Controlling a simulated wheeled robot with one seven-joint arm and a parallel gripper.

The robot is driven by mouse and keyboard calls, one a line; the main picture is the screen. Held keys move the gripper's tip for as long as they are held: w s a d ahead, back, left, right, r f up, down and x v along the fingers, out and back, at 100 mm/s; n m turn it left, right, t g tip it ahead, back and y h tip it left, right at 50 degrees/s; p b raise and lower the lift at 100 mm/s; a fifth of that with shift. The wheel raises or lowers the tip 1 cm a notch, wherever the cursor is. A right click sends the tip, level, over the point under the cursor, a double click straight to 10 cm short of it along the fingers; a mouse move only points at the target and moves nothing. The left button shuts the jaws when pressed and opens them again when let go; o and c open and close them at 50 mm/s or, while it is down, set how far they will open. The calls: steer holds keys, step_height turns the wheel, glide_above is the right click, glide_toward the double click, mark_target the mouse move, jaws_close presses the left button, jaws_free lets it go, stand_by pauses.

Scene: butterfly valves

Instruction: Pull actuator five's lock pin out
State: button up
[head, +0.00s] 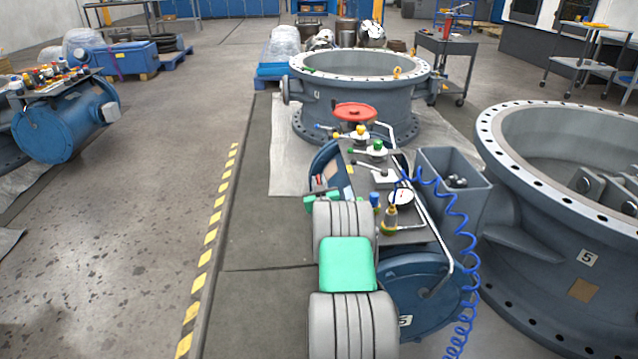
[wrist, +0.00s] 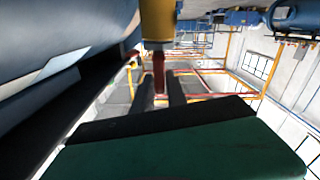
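Actuator five (head: 425,290) is the blue cylinder with a "5" plate at its near end, partly hidden behind my grey and green arm. In the wrist view, my gripper's two dark fingers (wrist: 160,90) stand a little apart and point at a yellow fitting. A narrow red piece (wrist: 158,72), possibly the lock pin, extends from the yellow fitting (wrist: 158,28) into the gap between the fingertips. I cannot tell whether the fingers touch it. In the head view, my arm mostly hides the gripper. A small red part (head: 321,181) shows at the actuator's left side.
On the actuator's top panel are a red handwheel (head: 355,112), small valves, a gauge (head: 401,197) and a brass fitting (head: 390,218). A coiled blue hose (head: 466,250) hangs at its right. Valve body five (head: 545,225) stands right.

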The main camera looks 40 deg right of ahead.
mark_target(319, 180)
jaws_close()
stand_by(0.9)
steer(key=shift+r+p, duration=0.6)
steer(key=shift+r, duration=1.55)
steer(key=shift+d, duration=0.1)
steer(key=shift+o, duration=0.9)
jaws_free()
steer(key=shift+s, duration=0.1)
steer(key=shift+o, duration=1.1)
steer(key=shift+f, duration=0.1)
